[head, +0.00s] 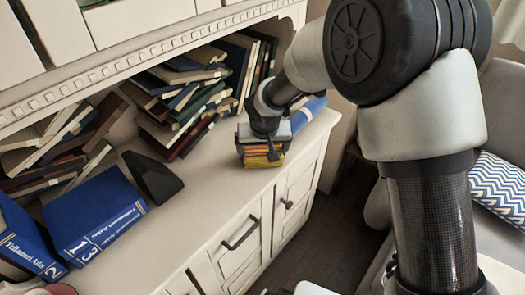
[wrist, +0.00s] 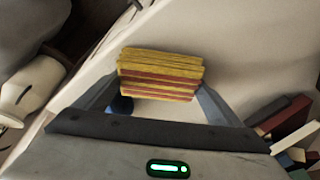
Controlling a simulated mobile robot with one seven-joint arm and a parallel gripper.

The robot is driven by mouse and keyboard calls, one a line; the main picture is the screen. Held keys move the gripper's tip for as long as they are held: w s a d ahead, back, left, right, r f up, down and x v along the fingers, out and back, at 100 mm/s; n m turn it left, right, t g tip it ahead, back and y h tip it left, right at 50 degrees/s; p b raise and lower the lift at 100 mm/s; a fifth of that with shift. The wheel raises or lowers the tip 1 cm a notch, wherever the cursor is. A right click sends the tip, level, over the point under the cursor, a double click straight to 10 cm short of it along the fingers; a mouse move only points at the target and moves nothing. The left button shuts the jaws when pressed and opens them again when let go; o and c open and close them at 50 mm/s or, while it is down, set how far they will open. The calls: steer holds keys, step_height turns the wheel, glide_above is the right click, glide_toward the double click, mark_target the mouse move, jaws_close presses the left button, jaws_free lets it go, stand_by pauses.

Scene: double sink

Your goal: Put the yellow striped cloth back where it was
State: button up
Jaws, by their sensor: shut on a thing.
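The yellow striped cloth (head: 261,158) is a folded stack with yellow and red bands. It is at the right end of the white cabinet top (head: 205,185), close to the front edge. My gripper (head: 263,137) comes down on it from above and is shut on it. In the wrist view the cloth (wrist: 160,75) sits between the two fingers of my gripper (wrist: 160,92). I cannot tell whether its underside touches the cabinet top.
A blue object (head: 307,113) lies right behind the cloth. Leaning books (head: 190,105) fill the back of the cabinet. A black wedge-shaped object (head: 152,177) and large blue volumes (head: 95,215) stand on the left. The cabinet top between them and the cloth is clear.

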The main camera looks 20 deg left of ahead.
steer(key=shift+f, duration=0.2)
steer(key=o, duration=0.7)
steer(key=shift+o, duration=0.2)
steer(key=shift+r, duration=0.1)
steer(key=shift+s+r, duration=0.1)
steer(key=shift+r, duration=0.45)
steer(key=p+v, duration=0.1)
steer(key=v, duration=1)
steer(key=shift+s+p, duration=0.15)
steer(key=shift+p, duration=0.25)
steer(key=shift+d, duration=0.1)
